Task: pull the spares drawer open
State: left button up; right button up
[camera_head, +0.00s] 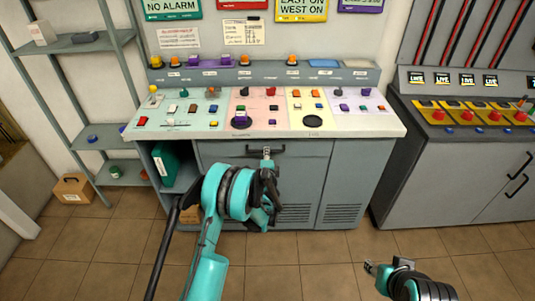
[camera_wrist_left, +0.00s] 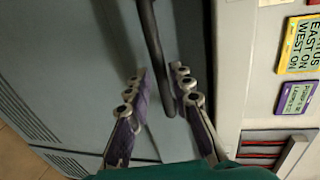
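The grey drawer front (camera_head: 225,149) sits under the console top, left of centre, and looks flush with the cabinet. Its dark bar handle (camera_head: 280,151) is partly hidden by my left gripper (camera_head: 266,157). In the left wrist view the handle (camera_wrist_left: 152,40) runs down between the two purple-padded fingers of my left gripper (camera_wrist_left: 160,88). Those fingers are apart, with a gap visible on the handle's left; contact on the right side is unclear. My right gripper (camera_head: 371,268) is low at the right, away from the console; its finger opening is too small to tell.
The console top (camera_head: 340,130) with buttons and knobs overhangs the drawer. An open shelf niche with a green binder (camera_head: 165,162) is left of it. A second cabinet (camera_head: 430,170) stands right. A cardboard box (camera_head: 73,188) is by the left rack. Floor in front is clear.

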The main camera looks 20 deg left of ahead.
pick_arm(q)
jog(key=shift+b+x, duration=0.3)
jog(key=shift+x, duration=1.2)
grip_shut()
jog(key=shift+s, duration=0.1)
